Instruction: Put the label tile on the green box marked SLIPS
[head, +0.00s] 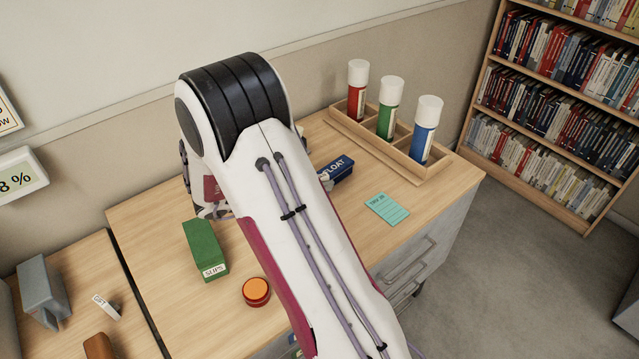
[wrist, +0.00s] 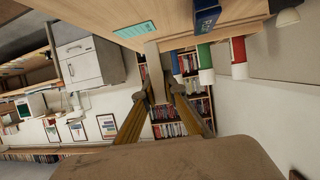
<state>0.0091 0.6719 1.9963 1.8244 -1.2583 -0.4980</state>
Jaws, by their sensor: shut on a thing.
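My gripper (wrist: 159,84) shows in the wrist view, its two fingers shut on a narrow pale thing (wrist: 153,60), which seems to be the label tile. It is seen nearly edge-on, so no marking on it can be read. The green box is not seen in the wrist view.
A round orange-topped thing (head: 256,291) sits near the SLIPS box. Right of my arm are a blue FLOAT box (head: 338,168), a teal card (head: 387,208) and a wooden rack (head: 436,171) with red, green and blue cylinders. A small white tag (head: 106,307) lies left.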

